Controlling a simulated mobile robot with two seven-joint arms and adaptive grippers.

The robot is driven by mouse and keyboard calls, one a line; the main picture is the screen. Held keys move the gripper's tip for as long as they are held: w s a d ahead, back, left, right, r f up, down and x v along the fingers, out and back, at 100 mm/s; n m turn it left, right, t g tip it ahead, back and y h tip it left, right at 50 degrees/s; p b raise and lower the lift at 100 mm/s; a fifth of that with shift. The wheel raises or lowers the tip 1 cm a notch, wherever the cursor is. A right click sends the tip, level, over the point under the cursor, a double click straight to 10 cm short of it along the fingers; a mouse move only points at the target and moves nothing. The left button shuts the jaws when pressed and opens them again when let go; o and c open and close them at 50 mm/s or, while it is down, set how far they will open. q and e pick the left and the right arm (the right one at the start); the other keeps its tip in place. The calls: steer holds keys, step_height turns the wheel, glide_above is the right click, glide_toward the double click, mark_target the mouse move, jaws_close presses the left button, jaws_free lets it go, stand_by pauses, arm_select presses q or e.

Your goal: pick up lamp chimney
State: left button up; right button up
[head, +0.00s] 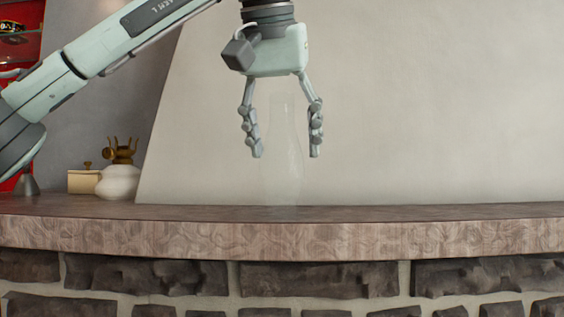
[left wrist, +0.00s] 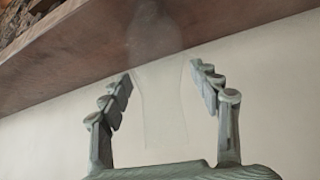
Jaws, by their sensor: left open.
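The lamp chimney (head: 282,165) is a clear, faint glass tube with a wider lower part. It stands upright on the stone mantel shelf, and it also shows faintly in the left wrist view (left wrist: 160,105). My left gripper (head: 286,155) points down from above with its fingers spread. In the head view its fingers appear on either side of the chimney's upper part, with gaps on both sides. In the left wrist view the open fingers (left wrist: 160,75) also flank the glass. I cannot tell whether any part touches it. My right gripper is not in view.
The mantel shelf (head: 420,212) has a thick front edge above dark stonework. At the left stand a white oil lamp base (head: 119,182) with a brass top, a small cream box (head: 84,182) and a grey cone-shaped thing (head: 27,183). The shelf right of the chimney is clear.

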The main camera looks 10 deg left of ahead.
mark_target(282, 117)
arm_select(q)
steer(key=shift+x, duration=0.8)
steer(key=c, duration=1.3)
jaws_close()
steer(key=shift+r, duration=0.1)
steer(key=r, duration=0.4)
steer(key=shift+s+a+r, duration=0.15)
steer(key=shift+a+r, duration=0.1)
steer(key=s+a+r, duration=0.6)
steer(key=s+a, duration=0.1)
steer(key=a, duration=0.1)
steer(key=shift+a+r, duration=0.15)
steer(key=shift+a, duration=0.25)
